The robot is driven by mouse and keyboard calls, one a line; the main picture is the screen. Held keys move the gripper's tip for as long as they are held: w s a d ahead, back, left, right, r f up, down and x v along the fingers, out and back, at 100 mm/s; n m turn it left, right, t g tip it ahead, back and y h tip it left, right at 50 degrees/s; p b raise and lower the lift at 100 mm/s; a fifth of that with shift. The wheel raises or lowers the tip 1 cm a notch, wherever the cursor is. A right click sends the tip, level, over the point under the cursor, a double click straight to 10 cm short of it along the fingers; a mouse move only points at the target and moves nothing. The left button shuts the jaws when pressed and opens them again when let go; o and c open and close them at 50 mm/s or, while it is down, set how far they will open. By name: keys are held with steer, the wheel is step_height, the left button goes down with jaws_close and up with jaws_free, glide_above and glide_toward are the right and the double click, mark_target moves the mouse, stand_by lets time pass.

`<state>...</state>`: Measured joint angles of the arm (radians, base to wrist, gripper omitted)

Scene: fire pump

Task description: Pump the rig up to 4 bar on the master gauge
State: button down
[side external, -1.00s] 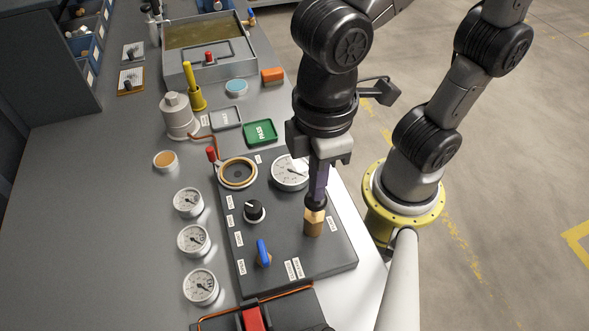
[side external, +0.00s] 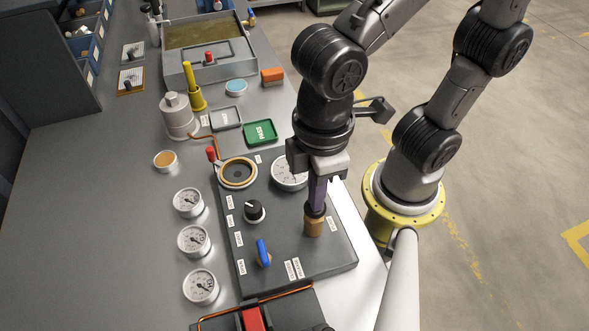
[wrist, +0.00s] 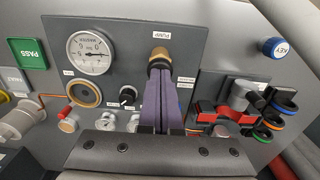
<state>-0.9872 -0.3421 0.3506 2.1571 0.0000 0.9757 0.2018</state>
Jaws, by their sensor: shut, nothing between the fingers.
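The brass pump (side external: 313,228) with its dark round knob stands on the dark panel; its brass top (wrist: 159,54) also shows in the wrist view beside the PUMP label. My gripper (side external: 317,204) is shut, its purple fingers pointing down with their tips on or right at the knob, nothing held between them. The fingertips (wrist: 160,72) overlap the pump in the wrist view, so exact contact is hidden. The master gauge (side external: 286,175) is a white dial left of my gripper, partly covered by it. In the wrist view the master gauge (wrist: 90,53) shows whole, but its reading is too small to tell.
On the panel are a black knob (side external: 254,211), a blue-handled valve (side external: 263,253) and an orange-rimmed round port (side external: 238,172). Several small gauges (side external: 193,241) line the bench to the left. A green PASS tray (side external: 260,132) lies behind.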

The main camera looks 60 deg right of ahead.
steer(key=shift+r, duration=1.45)
steer(key=shift+f, duration=0.1)
steer(key=shift+f, duration=1.45)
steer(key=shift+r, duration=1.55)
steer(key=shift+f, duration=0.15)
steer(key=shift+f, duration=1.4)
steer(key=shift+r, duration=1.55)
